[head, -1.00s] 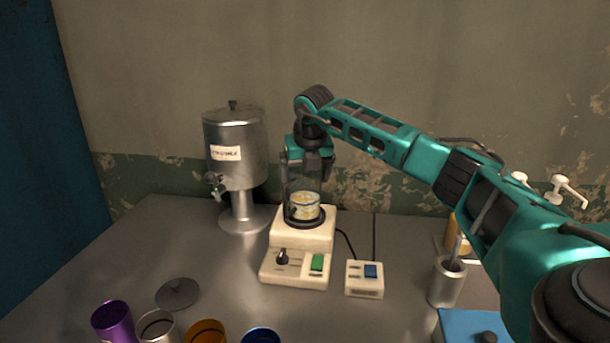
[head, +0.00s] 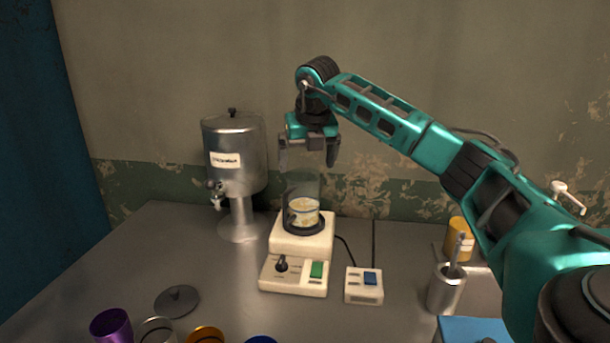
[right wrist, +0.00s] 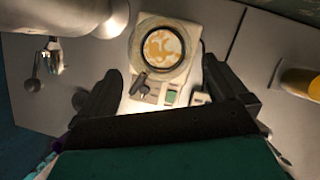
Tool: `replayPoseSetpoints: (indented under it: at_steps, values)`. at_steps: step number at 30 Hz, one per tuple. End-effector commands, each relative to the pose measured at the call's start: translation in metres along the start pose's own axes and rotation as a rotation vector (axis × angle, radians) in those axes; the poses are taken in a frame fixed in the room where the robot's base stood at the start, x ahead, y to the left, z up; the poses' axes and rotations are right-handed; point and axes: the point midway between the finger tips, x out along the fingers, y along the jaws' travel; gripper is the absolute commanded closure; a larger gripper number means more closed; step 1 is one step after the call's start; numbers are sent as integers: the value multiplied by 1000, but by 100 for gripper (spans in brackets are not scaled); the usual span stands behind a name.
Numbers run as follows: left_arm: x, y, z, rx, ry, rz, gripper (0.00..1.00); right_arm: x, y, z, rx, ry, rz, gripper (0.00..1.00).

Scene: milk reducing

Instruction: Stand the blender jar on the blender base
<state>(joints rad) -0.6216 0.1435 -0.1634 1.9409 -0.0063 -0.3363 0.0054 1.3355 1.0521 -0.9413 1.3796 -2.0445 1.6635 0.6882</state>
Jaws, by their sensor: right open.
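The clear blender jar (head: 303,188), with pale yellowish contents low inside, stands upright on the cream blender base (head: 298,247). The base has a dark knob and a green switch on its front. My right gripper (head: 309,160) is open and empty just above the jar's rim, apart from it, pointing down. In the right wrist view the jar (right wrist: 163,47) shows from above as a dark ring with the contents inside, on the base (right wrist: 140,28), ahead of my spread fingers (right wrist: 163,95). My left gripper is not in view.
A metal dispenser (head: 236,160) with a tap stands left of the blender. A small switch box (head: 363,286) sits to the right. A lid (head: 177,300) and several cups, one purple (head: 111,325), are at front left. A metal holder (head: 446,289) and yellow bottle (head: 458,240) are right.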

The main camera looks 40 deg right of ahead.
Motion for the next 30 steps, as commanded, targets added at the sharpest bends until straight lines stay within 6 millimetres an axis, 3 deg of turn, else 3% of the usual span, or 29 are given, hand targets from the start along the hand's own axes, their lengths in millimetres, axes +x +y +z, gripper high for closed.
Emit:
replayPoseSetpoints:
  at_steps: [3, 9, 30]
  values:
    - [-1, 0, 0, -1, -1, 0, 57, -24, 0, 0, 0, -2, 1, 0]
    - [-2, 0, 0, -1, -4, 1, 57, -45, 0, 0, 0, 1, 0, 0]
    - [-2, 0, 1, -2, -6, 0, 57, -49, 0, 0, 0, 1, -1, 0]
